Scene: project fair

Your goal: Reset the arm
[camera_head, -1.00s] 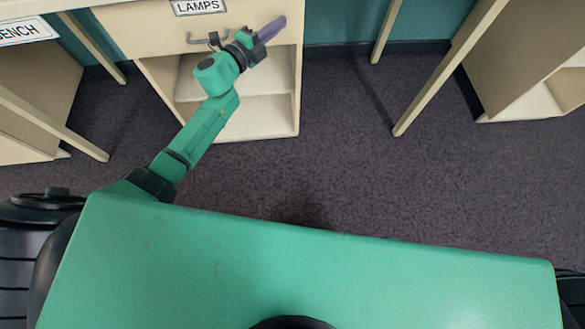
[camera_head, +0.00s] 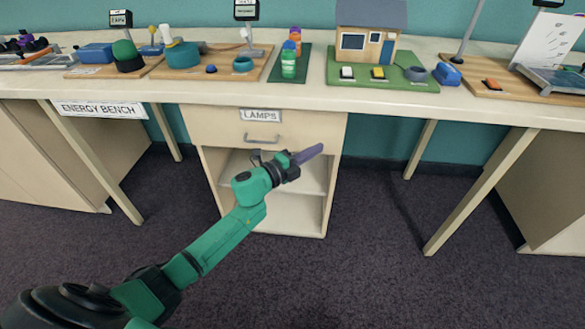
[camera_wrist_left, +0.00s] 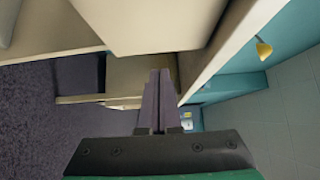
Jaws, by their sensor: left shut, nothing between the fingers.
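My left arm (camera_head: 220,238) is green and reaches in from the lower left in the head view. My left gripper (camera_head: 312,152) has purple fingers, shut and empty. It is in front of the cabinet, just below and right of the drawer handle (camera_head: 263,139), apart from it as far as I can tell. In the left wrist view the shut fingers (camera_wrist_left: 159,100) lie side by side with nothing between them. The drawer labelled LAMPS (camera_head: 220,125) looks closed. My right gripper is not in view.
Open shelves (camera_head: 285,212) sit under the drawer. Bench legs (camera_head: 480,190) stand to the right. The carpet (camera_head: 370,250) in front is clear.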

